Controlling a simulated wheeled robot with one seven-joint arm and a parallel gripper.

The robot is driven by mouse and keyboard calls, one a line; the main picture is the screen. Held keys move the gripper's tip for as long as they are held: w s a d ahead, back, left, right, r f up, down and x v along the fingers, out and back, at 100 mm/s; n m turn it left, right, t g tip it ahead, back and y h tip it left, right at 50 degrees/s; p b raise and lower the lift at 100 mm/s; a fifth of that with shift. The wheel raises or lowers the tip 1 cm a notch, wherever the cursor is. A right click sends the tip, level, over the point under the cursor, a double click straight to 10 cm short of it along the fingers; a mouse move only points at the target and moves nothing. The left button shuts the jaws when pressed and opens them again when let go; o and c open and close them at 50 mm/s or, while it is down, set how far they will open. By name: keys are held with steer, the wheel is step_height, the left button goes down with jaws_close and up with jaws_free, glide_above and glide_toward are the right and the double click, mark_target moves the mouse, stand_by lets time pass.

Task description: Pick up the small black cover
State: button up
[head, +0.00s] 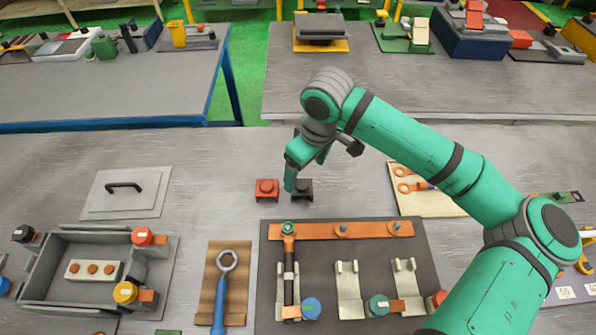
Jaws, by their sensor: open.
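The small black cover (303,190) is a dark block with a round top, lying flat on the grey table in the middle of the head view. A similar red cover (267,190) lies just left of it. My gripper (300,178) is open and empty, pointing down close to the black cover. Its green finger shows at the cover's left side and hides part of its left edge. The other finger is mostly hidden, and I cannot tell whether the gripper touches the cover.
In front lies a dark board (331,281) with an orange bar, grey brackets and a black-handled tool. A wrench (221,290) lies on a wooden board at left, near a grey open box (50,296) and a handled plate (100,201). A beige board (428,205) lies at right.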

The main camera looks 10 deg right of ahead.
mark_target(302, 184)
steer(key=shift+w+d+f, duration=0.15)
steer(key=shift+d+f, duration=0.05)
steer(key=shift+f, duration=0.2)
steer(key=f, duration=0.3)
steer(key=w+f, duration=0.1)
steer(key=f, duration=0.2)
steer(key=a+f, duration=0.1)
steer(key=f, duration=0.2)
steer(key=shift+w+f, duration=0.35)
steer(key=shift+c, duration=0.5)
steer(key=c, duration=0.9)
